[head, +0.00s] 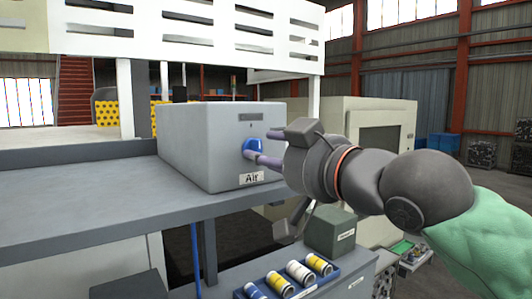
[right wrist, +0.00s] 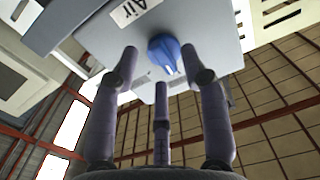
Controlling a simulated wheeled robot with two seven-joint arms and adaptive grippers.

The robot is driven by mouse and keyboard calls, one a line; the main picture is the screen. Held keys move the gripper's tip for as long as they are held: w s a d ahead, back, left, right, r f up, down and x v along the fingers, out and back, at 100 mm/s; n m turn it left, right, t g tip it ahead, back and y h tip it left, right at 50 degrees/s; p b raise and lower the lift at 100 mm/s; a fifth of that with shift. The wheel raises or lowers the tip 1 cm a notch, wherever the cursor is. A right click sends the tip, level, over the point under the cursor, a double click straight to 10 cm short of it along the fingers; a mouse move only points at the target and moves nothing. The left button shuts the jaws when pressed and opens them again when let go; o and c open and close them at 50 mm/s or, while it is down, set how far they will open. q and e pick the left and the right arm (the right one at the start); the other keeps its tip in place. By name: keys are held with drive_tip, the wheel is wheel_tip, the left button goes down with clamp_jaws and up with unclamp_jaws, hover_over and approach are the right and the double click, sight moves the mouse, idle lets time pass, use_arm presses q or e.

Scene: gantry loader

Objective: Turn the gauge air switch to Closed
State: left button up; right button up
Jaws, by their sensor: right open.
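The air switch is a blue knob (head: 253,147) on the front face of a grey box (head: 205,150) labelled "Air", which stands on a grey shelf. My right gripper (head: 262,148) is at the knob in the head view, its fingers partly covering it. In the right wrist view the blue knob (right wrist: 166,54) shows beyond the spread fingers of the right gripper (right wrist: 162,72), which is open with nothing held. The knob has a pale pointer mark on its rim; its setting cannot be read. My left gripper is not in view.
Below the shelf, a blue tray (head: 330,279) holds several yellow and white cylinders beside a dark green-grey box (head: 330,229). A slotted white beam (head: 190,32) runs above the grey box. A beige cabinet (head: 388,130) stands behind my right arm.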

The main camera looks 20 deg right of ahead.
drive_tip(key=v, duration=1)
drive_tip(key=shift+s, duration=0.3)
drive_tip(key=shift+d, duration=0.1)
